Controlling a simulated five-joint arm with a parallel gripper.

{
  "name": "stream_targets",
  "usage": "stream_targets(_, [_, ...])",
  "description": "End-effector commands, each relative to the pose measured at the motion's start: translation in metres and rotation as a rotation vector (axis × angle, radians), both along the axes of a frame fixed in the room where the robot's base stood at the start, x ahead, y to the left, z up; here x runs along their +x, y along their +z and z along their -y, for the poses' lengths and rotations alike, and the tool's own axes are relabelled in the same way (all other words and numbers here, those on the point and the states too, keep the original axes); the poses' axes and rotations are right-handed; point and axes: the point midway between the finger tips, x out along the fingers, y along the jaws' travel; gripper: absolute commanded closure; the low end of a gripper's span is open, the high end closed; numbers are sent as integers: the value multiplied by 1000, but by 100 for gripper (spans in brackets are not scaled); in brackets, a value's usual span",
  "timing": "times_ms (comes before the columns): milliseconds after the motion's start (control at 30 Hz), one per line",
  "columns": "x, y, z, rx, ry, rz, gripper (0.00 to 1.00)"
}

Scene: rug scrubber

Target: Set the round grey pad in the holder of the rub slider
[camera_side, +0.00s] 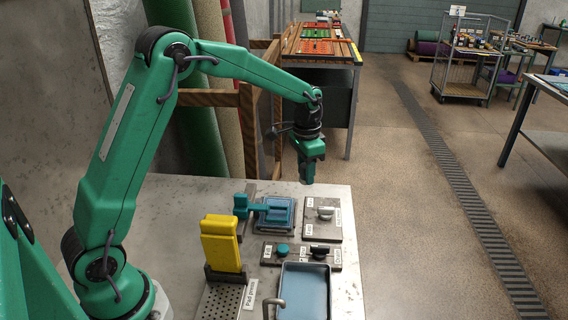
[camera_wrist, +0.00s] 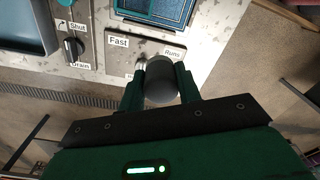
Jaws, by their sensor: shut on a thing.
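My gripper (camera_side: 307,176) hangs above the far part of the metal bench, well above the plates. In the wrist view my gripper (camera_wrist: 161,84) is shut on the round grey pad (camera_wrist: 162,88), which shows as a dark grey rounded body between the two green fingers. The pad cannot be made out clearly in the side view. The teal rub slider (camera_side: 262,211) stands on the bench, left of and below my gripper in the picture, over a blue framed square (camera_side: 280,207). The inside of its holder is too small to tell.
A plate with a silver knob (camera_side: 326,212) lies right of the slider. In front are a fill and drain plate (camera_side: 301,254), a blue basin (camera_side: 304,300) with a tap, and an upright yellow block (camera_side: 221,243) beside a perforated plate. The bench's right edge is close.

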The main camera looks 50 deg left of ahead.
Motion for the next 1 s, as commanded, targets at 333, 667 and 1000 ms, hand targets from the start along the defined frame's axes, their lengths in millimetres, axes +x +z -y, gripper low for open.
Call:
stream_targets(333, [-1,0,0,0,0,0,86])
stream_targets(667, [-25,-5,-5,0,2,-1,86])
stream_targets(1000, [-72,-15,-12,1,1,-1,86])
